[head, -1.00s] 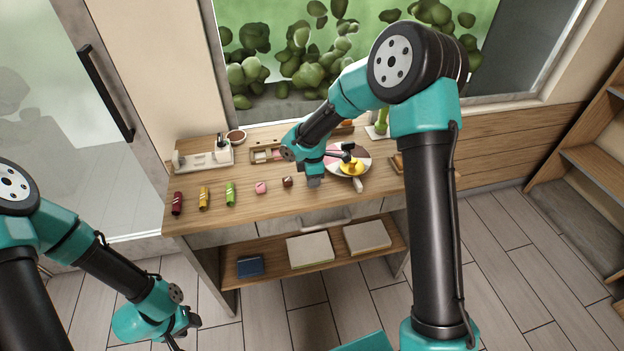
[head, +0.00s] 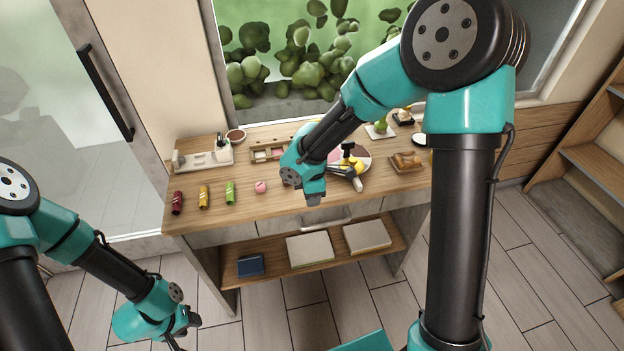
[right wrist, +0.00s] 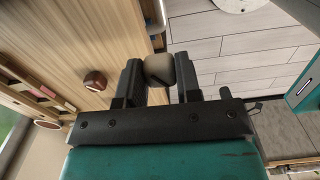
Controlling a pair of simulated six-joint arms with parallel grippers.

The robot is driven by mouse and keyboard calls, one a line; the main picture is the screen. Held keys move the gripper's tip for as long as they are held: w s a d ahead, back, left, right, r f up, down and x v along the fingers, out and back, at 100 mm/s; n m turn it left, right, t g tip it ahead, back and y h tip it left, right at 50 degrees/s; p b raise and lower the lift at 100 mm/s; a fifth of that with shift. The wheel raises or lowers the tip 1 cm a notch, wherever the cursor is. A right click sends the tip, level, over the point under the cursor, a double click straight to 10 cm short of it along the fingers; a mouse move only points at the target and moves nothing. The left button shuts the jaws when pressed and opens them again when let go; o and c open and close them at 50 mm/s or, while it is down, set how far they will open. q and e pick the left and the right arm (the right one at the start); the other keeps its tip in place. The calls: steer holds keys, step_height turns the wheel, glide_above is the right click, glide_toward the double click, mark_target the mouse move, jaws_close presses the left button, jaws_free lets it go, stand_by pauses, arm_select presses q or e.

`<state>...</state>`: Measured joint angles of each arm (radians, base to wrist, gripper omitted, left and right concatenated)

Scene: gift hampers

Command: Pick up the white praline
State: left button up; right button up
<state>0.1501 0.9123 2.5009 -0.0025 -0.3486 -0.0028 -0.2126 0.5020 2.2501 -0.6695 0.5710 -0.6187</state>
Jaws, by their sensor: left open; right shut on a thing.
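The white praline (right wrist: 160,69) is a small off-white piece with a dark mark, held between the two fingers of my right gripper (right wrist: 159,82) in the right wrist view. The right gripper is shut on it. In the head view the right gripper (head: 314,199) is at the front edge of the wooden table (head: 215,219), and the white praline is hidden there. My left gripper (head: 188,324) is open, low over the floor at the lower left, away from the table.
A brown praline (right wrist: 95,81) stands on the table beside the gripper. A pink praline (head: 260,187) and green (head: 230,193), yellow (head: 204,197) and dark red (head: 177,203) wrapped pieces line the front. A plate (head: 361,157) and a pastry tray (head: 407,162) are further right.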

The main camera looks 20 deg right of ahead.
steer(key=s, duration=0.1)
steer(key=s+a, duration=0.1)
steer(key=s, duration=0.1)
steer(key=s+a, duration=0.1)
steer(key=shift+s+r, duration=0.2)
steer(key=shift+s, duration=0.15)
steer(key=shift+d, duration=0.1)
